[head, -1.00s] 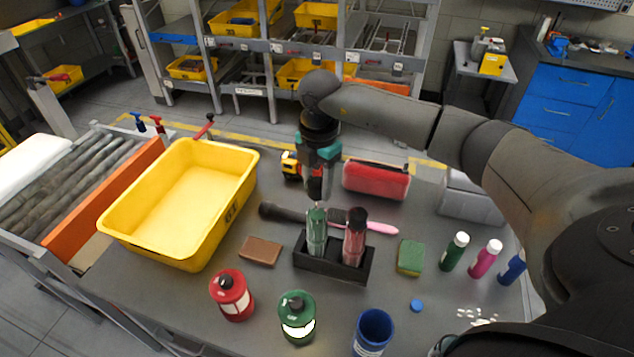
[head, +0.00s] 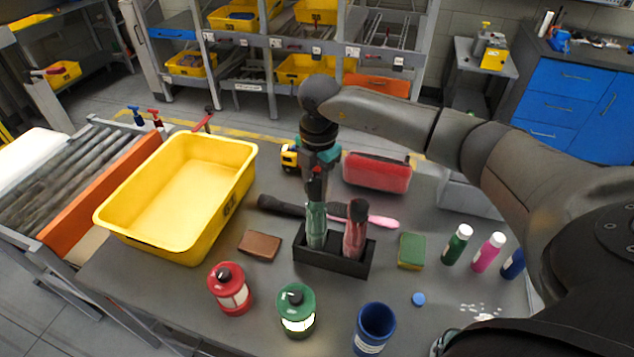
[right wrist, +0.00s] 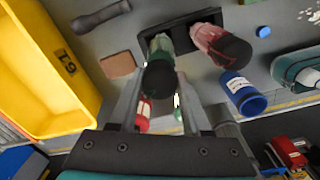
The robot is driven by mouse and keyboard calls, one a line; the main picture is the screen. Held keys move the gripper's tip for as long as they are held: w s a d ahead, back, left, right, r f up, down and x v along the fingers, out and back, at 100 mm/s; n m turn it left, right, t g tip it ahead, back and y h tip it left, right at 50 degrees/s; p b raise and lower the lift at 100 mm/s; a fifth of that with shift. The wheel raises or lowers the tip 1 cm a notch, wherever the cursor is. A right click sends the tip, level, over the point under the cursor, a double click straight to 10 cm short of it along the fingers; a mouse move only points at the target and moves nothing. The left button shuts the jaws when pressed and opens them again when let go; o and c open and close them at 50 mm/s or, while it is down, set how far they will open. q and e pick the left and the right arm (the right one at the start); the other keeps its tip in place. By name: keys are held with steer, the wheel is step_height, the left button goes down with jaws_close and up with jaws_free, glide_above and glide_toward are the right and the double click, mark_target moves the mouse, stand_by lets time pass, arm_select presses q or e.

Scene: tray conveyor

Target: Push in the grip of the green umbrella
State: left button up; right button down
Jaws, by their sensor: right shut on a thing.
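The green umbrella (head: 316,228) stands upright in the left part of a black holder (head: 335,263). It also shows in the right wrist view (right wrist: 161,43), with its dark grip (right wrist: 159,78) between the fingers. My right gripper (head: 316,193) comes down from above and is shut on that grip. In the right wrist view, the fingers of the right gripper (right wrist: 160,85) lie on both sides of it. The gripper hides part of the grip in the head view. My left gripper is not in view.
A red umbrella (head: 355,232) with a dark grip stands close beside the green one in the holder. A yellow bin (head: 222,213) is at left. A sponge (head: 411,251) lies right of the holder.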

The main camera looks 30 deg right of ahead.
mark_target(318, 184)
steer(key=shift+r, duration=0.1)
steer(key=shift+c, duration=1.7)
jaws_free()
step_height(318, 184, up, 15)
steer(key=b, duration=0.1)
steer(key=shift+s+r+b, duration=0.15)
steer(key=shift+s+b, duration=0.05)
steer(key=shift+b, duration=0.15)
